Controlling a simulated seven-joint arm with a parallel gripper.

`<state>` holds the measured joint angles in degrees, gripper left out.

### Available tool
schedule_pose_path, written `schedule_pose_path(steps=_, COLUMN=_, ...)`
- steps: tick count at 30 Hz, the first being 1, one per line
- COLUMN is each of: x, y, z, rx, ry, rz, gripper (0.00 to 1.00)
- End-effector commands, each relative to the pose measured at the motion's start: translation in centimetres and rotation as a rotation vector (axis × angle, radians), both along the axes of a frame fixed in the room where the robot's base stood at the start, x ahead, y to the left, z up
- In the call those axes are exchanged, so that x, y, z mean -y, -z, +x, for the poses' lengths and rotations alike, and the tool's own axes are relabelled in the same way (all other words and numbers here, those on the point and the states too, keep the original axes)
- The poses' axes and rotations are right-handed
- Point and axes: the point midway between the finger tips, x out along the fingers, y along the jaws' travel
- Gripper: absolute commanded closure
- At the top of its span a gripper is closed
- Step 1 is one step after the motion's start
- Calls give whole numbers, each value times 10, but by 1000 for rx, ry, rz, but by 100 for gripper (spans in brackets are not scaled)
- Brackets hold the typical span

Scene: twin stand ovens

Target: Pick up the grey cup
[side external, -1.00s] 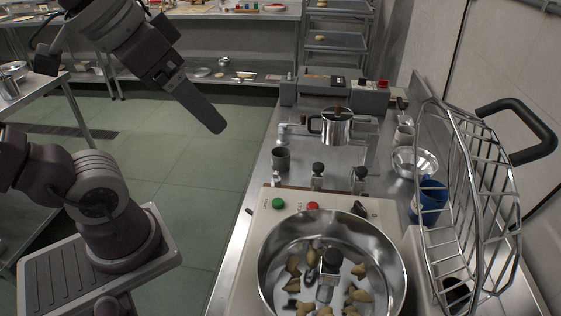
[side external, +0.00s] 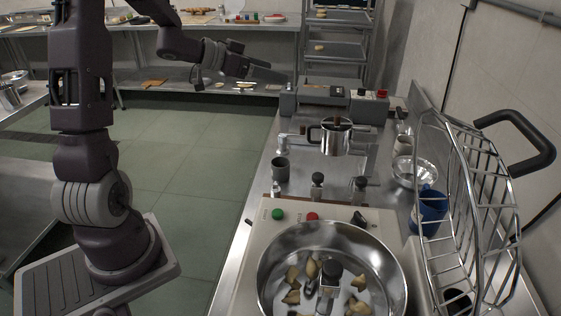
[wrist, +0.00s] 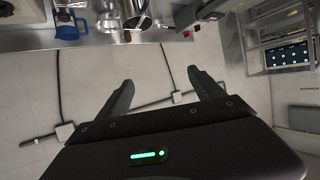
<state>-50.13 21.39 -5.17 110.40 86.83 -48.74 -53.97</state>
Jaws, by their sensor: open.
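A paler greyish cup (side external: 403,145) stands farther right, by the wall. My gripper (side external: 243,62) is raised at the upper middle of the side view, beyond and left of the dark grey cup and well apart from it. In the wrist view my gripper (wrist: 160,78) has its two fingers spread with nothing between them. I cannot make out the dark grey cup in the wrist view.
The metal pot (side external: 336,137) stands right of the dark grey cup. A large round pan (side external: 270,270) holding several dumplings is in front. A blue mug (side external: 432,205), a metal bowl (side external: 415,172) and a wire rack (side external: 470,205) crowd the right side. Grey machines (side external: 325,92) stand behind.

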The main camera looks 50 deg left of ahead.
Motion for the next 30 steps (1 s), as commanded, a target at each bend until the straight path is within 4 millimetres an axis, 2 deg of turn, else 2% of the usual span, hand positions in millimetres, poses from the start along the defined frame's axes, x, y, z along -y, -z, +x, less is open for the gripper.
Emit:
schedule_pose_path(steps=1, x=-1, y=25, z=-1, rx=-9, ry=-5, rz=-11, gripper=23)
schedule_pose_path(steps=8, x=1, y=145, z=-1, rx=-9, ry=-8, rz=-12, gripper=23)
schedule_pose_path(steps=12, x=1, y=227, z=-2, rx=-7, ry=-5, rz=-4, gripper=23)
schedule_pose_path(steps=15, x=1, y=272, z=-1, rx=-2, ry=-4, rz=1, gripper=23)
schedule_pose_path(steps=18, x=0, y=296, z=0, rx=1, ry=-4, rz=5, gripper=23)
schedule_pose_path(steps=22, x=2, y=307, z=8, rx=3, ry=-1, rz=8, gripper=23)
schedule_pose_path(steps=30, x=10, y=327, z=50, rx=3, ry=1, rz=8, gripper=23)
